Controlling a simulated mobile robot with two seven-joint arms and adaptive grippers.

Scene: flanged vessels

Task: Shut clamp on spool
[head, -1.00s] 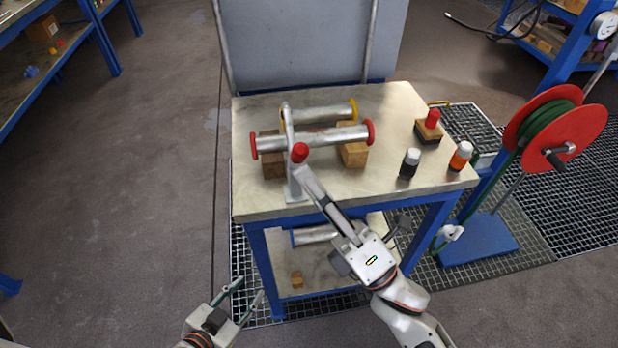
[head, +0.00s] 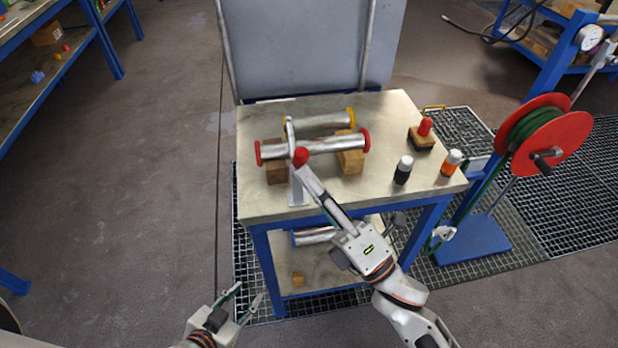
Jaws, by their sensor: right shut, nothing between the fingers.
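The red-flanged spool (head: 325,146) lies across two wooden blocks on the table. The clamp (head: 290,136) is a grey metal piece with an upright arm crossing the spool near its left end, a base plate at the table's front and a red ball knob (head: 300,156). I cannot tell whether its arm presses on the spool. My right gripper (head: 304,173) is shut and empty, its fingertips at or just below the knob; whether they touch is unclear. My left gripper (head: 246,291) is open and empty, low in front of the table, away from the clamp.
A yellow-flanged spool (head: 325,122) lies behind. A black bottle (head: 403,171), an orange bottle (head: 451,163) and a red-handled stamp-like block (head: 423,135) stand at the table's right. A red hose reel (head: 550,140) stands right of the table (head: 380,195). The floor at left is clear.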

